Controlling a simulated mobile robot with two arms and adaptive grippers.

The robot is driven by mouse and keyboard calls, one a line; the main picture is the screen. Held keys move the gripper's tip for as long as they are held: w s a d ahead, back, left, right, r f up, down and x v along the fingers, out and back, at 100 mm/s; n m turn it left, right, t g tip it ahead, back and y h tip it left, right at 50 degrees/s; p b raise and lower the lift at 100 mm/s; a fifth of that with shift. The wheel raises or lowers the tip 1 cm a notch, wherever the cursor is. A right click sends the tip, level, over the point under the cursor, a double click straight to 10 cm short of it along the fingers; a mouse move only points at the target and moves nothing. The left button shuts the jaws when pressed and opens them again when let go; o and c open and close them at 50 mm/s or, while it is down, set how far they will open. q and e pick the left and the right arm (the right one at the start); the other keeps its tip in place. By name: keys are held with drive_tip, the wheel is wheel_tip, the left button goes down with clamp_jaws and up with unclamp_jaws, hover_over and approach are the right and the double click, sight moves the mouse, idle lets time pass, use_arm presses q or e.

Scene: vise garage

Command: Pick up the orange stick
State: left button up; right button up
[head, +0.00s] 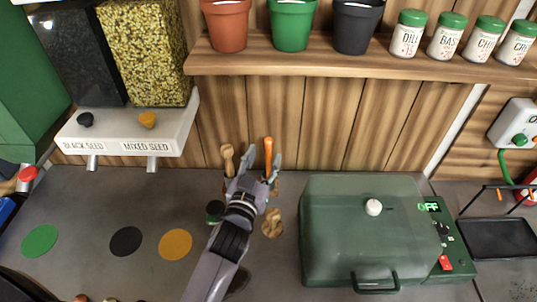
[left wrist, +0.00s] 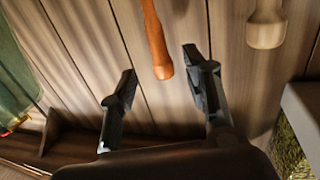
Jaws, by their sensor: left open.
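The orange stick (head: 268,152) stands upright near the back wooden wall in the head view. In the left wrist view, the orange stick (left wrist: 157,42) shows its rounded end above the gap between my fingertips. My left gripper (head: 254,172) is open and empty, with its fingers reaching toward the stick; it also shows in the left wrist view (left wrist: 160,75). Contact with the stick does not show. The stick's other end is hidden behind the gripper in the head view. My right gripper is not in view.
A pale wooden stick (head: 228,157) stands left of the orange one. A green lidded box (head: 335,235) is on the right. A seed dispenser (head: 125,130) is on the left. A shelf (head: 300,62) with pots and jars is above. The counter's left part has flat coloured discs.

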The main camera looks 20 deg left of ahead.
sight(267, 148)
use_arm(q)
drive_tip(key=shift+w, duration=0.25)
drive_tip(key=w+p, duration=0.2)
drive_tip(key=w, duration=0.2)
drive_tip(key=shift+w+a+r, duration=0.1)
drive_tip(key=shift+w+a, duration=0.05)
drive_tip(key=shift+w, duration=0.35)
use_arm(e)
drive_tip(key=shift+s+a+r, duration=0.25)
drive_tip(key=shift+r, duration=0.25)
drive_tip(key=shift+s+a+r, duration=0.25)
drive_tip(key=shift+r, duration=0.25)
use_arm(q)
drive_tip(key=shift+c, duration=0.3)
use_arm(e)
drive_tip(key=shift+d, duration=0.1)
use_arm(q)
drive_tip(key=shift+c, duration=1.2)
clamp_jaws()
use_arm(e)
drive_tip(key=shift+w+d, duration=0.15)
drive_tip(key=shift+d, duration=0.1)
